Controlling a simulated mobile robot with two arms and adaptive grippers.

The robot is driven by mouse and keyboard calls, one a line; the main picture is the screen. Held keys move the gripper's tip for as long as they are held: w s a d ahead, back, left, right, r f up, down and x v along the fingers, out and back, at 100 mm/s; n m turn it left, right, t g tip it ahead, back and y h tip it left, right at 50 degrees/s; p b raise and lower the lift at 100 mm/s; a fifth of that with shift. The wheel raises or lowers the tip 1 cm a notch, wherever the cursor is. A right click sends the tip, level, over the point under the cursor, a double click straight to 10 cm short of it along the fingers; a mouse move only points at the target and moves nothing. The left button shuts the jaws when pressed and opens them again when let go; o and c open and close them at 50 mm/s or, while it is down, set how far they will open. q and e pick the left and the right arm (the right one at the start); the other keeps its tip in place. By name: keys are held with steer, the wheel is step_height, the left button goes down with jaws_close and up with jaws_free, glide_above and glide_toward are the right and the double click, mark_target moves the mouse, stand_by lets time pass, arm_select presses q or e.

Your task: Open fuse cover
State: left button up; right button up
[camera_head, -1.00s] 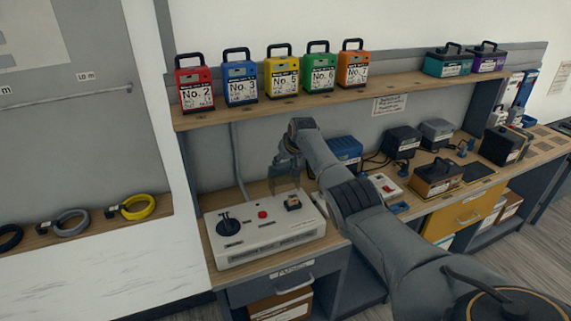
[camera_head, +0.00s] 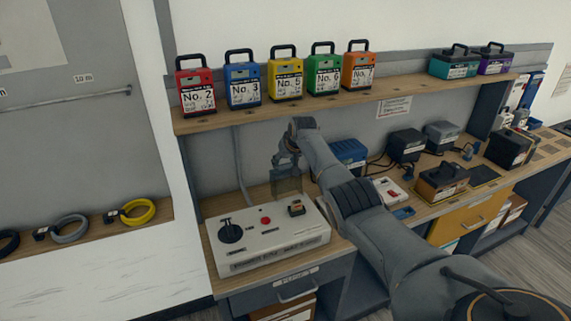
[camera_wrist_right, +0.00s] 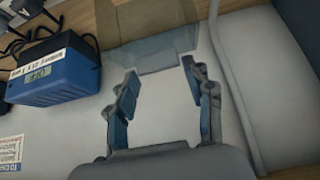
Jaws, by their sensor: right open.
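A white control box (camera_head: 262,244) stands on the bench, with a black round knob (camera_head: 231,232), a red button (camera_head: 265,221) and a small fuse block (camera_head: 296,208) on top. A see-through fuse cover (camera_head: 287,183) appears to stand raised behind the fuse block, which is uncovered. The clear panel also shows in the right wrist view (camera_wrist_right: 150,40), just beyond the fingertips. My right gripper (camera_wrist_right: 163,78) is open with nothing between its fingers. In the head view it (camera_head: 285,162) hangs above the cover; contact cannot be told. My left gripper is out of view.
Several numbered coloured battery packs (camera_head: 283,82) stand on the shelf (camera_head: 330,104) above. A blue box (camera_head: 348,152) stands to the right behind my arm, and shows in the wrist view (camera_wrist_right: 50,72). Dark boxes and cables lie farther right.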

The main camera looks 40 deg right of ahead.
steer(key=shift+o, duration=0.9)
steer(key=shift+f, duration=0.2)
steer(key=shift+s, duration=0.1)
steer(key=shift+s+a+r, duration=0.1)
steer(key=shift+s+r, duration=0.25)
steer(key=shift+r, duration=0.15)
steer(key=v, duration=1)
steer(key=shift+s+r, duration=0.15)
steer(key=shift+r, duration=0.2)
steer(key=shift+a, duration=0.1)
